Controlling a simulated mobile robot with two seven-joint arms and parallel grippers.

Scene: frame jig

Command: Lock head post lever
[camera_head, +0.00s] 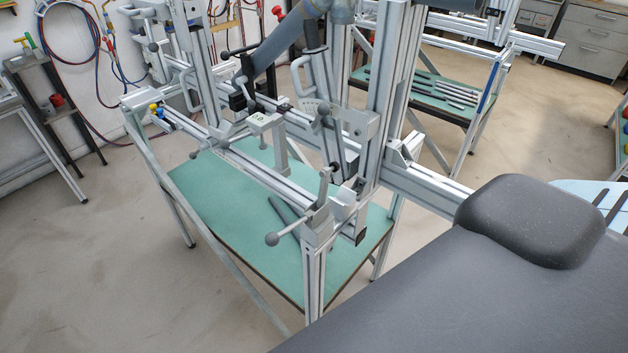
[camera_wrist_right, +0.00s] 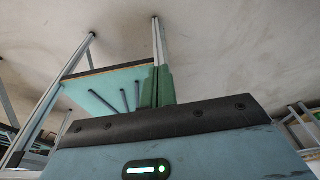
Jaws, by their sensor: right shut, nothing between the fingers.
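The frame jig (camera_head: 285,180) of aluminium profile stands over a table in the middle of the head view. It carries several levers with grey ball knobs. One lever (camera_head: 272,239) sticks out at the jig's near end, and another ball knob (camera_head: 322,109) is on the upright carriage further back. I cannot tell which is the head post lever. My right gripper (camera_wrist_right: 158,87) shows in the right wrist view, its green fingers together with nothing between them. It is not in the head view, and no lever shows near it. My left gripper is in neither view.
The jig's table has a green top (camera_head: 225,200) with dark bars on it. A second table (camera_head: 425,95) with metal bars stands behind. A grey rack (camera_head: 50,95) stands at left. Bare floor (camera_head: 90,265) lies front left.

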